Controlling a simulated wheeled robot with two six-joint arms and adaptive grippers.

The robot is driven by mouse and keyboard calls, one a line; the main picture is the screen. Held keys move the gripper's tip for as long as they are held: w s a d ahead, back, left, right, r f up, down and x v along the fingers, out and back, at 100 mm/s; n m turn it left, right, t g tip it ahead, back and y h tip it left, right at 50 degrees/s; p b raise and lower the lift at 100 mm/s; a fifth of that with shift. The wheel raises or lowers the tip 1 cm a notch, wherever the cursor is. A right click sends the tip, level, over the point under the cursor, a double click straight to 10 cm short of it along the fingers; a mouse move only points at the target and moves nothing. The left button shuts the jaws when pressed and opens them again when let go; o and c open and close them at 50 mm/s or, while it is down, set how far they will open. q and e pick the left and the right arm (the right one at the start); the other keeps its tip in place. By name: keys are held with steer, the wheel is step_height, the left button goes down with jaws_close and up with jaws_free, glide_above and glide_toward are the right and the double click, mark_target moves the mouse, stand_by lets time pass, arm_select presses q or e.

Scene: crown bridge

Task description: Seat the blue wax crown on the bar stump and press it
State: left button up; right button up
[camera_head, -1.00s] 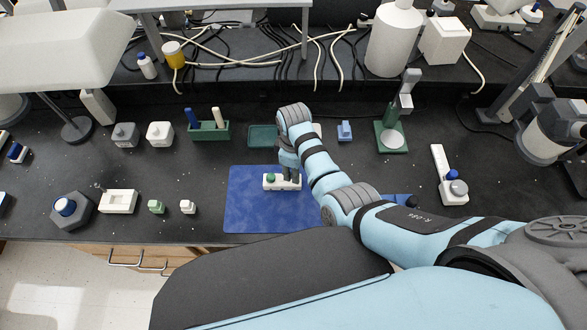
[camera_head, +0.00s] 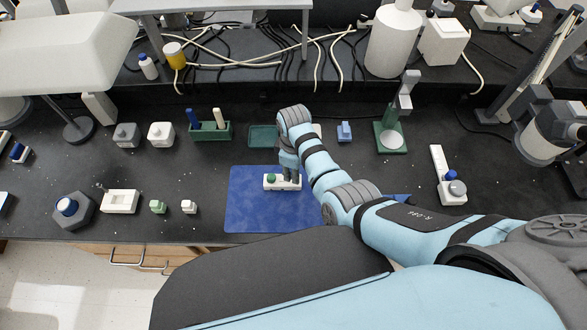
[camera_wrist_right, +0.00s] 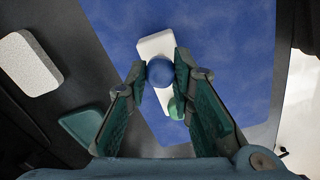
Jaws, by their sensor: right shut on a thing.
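The white bar (camera_head: 283,187) lies on the blue mat (camera_head: 245,212); it also shows in the right wrist view (camera_wrist_right: 154,46). A green piece (camera_head: 271,178) stands on its left part in the head view and shows beside my fingers in the right wrist view (camera_wrist_right: 176,108). My right gripper (camera_head: 291,180) points down over the bar's right part. In the right wrist view its fingertips are shut on the round blue wax crown (camera_wrist_right: 160,72), which sits over the bar. The fingers hide the crown in the head view and cover the stump; contact below cannot be told. My left gripper is not in view.
Behind the mat are a green tray (camera_head: 263,133) and a green rack (camera_head: 210,132) with two upright sticks. A white block (camera_head: 119,202) and small green (camera_head: 157,206) and white (camera_head: 189,207) pieces stand left. A green-based stand (camera_head: 391,141) is right. The mat's front is clear.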

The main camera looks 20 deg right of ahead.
steer(key=shift+r, duration=0.1)
stand_by(0.5)
steer(key=shift+p, duration=0.3)
steer(key=shift+f+b, duration=0.95)
steer(key=shift+f, duration=0.25)
steer(key=o, duration=1)
step_height(320, 180, up, 12)
